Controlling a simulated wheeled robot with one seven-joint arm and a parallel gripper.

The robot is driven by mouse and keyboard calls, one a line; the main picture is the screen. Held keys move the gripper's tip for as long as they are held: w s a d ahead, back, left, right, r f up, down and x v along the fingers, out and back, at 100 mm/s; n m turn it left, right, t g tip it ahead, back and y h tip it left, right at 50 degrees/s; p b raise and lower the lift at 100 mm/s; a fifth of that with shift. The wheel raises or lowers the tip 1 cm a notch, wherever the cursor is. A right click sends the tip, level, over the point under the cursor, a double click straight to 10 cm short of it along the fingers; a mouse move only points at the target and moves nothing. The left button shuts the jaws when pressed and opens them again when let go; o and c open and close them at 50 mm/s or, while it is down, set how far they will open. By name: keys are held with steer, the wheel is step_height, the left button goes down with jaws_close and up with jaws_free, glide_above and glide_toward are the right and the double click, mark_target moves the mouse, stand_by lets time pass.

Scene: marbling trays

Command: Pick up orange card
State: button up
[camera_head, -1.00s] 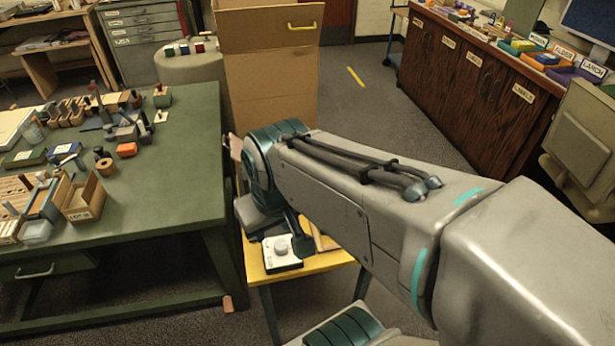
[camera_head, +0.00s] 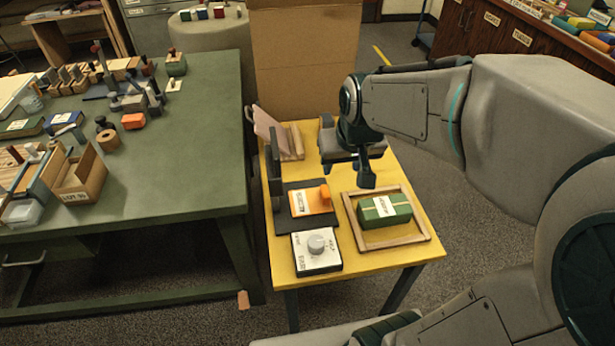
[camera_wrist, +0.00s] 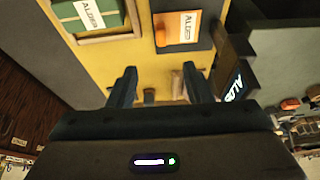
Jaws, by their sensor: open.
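A flat orange piece (camera_head: 312,201) with a white label and an orange knob at its right side lies on a dark mat (camera_head: 287,222) on the yellow table. It also shows at the top of the wrist view (camera_wrist: 187,36), where its label reads ALDER. A smaller salmon card (camera_head: 243,299) lies on the floor by the green table's leg. I cannot tell for certain which is the orange card. My gripper (camera_head: 352,168) is over the yellow table, behind and right of the orange piece. In the wrist view its two fingers (camera_wrist: 162,80) are apart and empty.
A green box (camera_head: 384,209) sits in a wooden frame (camera_head: 394,243). A white dial box (camera_head: 316,252) stands at the mat's front. A dark upright panel (camera_head: 275,180) stands at the mat's left. A pinkish board (camera_head: 268,132) leans on a wooden rack behind. The green workbench (camera_head: 190,170) is left.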

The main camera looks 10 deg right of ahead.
steer(key=b, duration=0.3)
glide_toward(326, 191)
steer(key=b+x, duration=0.1)
steer(key=x, duration=0.2)
steer(key=shift+w+d+f+b, duration=0.15)
steer(key=shift+f+b, duration=0.1)
steer(key=shift+b, duration=0.1)
steer(key=shift+a+b+x, duration=0.2)
steer(key=shift+b+x, duration=0.4)
steer(key=shift+x, duration=2.15)
steer(key=shift+t, duration=0.3)
jaws_close()
